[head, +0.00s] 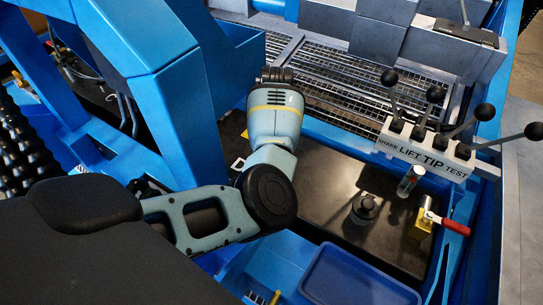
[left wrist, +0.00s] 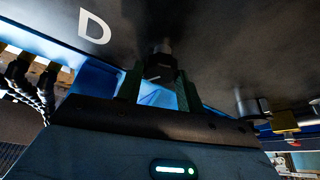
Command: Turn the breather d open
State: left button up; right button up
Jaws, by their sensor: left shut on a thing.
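In the left wrist view a dark panel (left wrist: 230,45) carries a white letter D (left wrist: 95,27). The breather d (left wrist: 160,67), a small dark knob, projects from this panel beside the letter. My left gripper (left wrist: 158,90) has its two dark green fingers on either side of the knob and is shut on it. A small white mark shows between the fingers. In the head view my left arm reaches in from the left, and its wrist hides the gripper fingers and the knob. My right gripper is in neither view.
In the head view a dark deck (head: 320,190) carries a round black knob (head: 365,207) and a red-handled valve (head: 445,222). A lever block (head: 425,150) with black-balled levers stands at right. A blue tray (head: 355,275) lies in front. Metal grating (head: 330,75) lies behind; blue beams rise at left.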

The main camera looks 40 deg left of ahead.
pick_arm(q)
jog(key=o, duration=1)
jog(key=shift+r, duration=0.1)
jog(key=p+v, duration=0.1)
jog(key=v, duration=0.6)
jog(key=shift+w+r+p, duration=0.2)
jog(key=shift+r+p, duration=0.1)
jog(key=shift+p, duration=0.1)
